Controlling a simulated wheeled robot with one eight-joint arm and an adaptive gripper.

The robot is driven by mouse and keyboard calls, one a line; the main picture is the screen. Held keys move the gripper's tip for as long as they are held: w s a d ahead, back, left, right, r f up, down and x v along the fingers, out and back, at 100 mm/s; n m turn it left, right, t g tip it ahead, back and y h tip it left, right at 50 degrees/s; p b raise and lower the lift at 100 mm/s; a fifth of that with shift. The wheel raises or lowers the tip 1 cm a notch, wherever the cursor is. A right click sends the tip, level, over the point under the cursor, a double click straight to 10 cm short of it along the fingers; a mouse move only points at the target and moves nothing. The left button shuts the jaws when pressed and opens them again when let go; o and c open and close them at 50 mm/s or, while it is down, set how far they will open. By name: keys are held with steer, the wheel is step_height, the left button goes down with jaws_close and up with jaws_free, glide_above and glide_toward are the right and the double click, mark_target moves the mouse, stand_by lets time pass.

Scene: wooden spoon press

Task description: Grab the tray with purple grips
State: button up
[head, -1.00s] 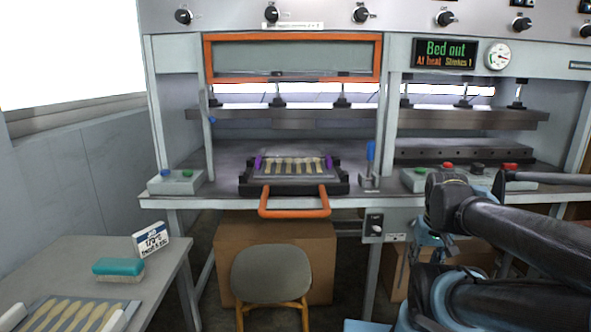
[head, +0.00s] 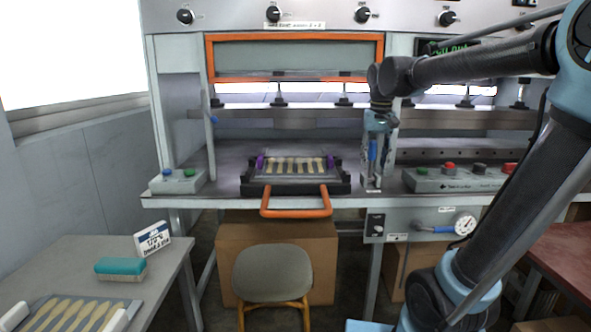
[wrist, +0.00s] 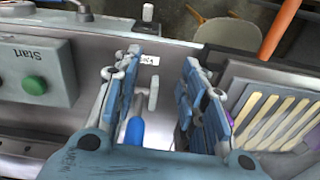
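The tray with purple grips (head: 291,167) lies on the black press bed (head: 342,186), with several pale wooden spoons on it. A purple grip (head: 260,162) shows at its left end. In the wrist view the tray (wrist: 244,100) is at the right, partly cut off, with one purple grip close to my right finger. My gripper (wrist: 158,78) is open and points down, to the right of the tray in the head view (head: 378,145). It is above or beside a blue-handled lever (wrist: 134,131), which shows between the fingers. I cannot tell whether they touch.
The orange bed handle (head: 296,213) sticks out over a stool (head: 272,274). The raised orange-framed guard (head: 208,60) is above the bed. Button boxes (head: 177,182) (head: 455,180) flank it. Another spoon tray (head: 30,325) and a brush (head: 120,268) are on the left table.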

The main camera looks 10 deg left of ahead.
step_height(320, 180, up, 6)
glide_above(330, 156)
steer(key=shift+s+d+n+g, duration=0.25)
steer(key=shift+s+n+g, duration=0.15)
steer(key=shift+a+f, duration=0.15)
steer(key=shift+w+f, duration=0.1)
steer(key=shift+f, duration=0.25)
steer(key=shift+w+f, duration=0.15)
steer(key=shift+f, duration=3.15)
jaws_close()
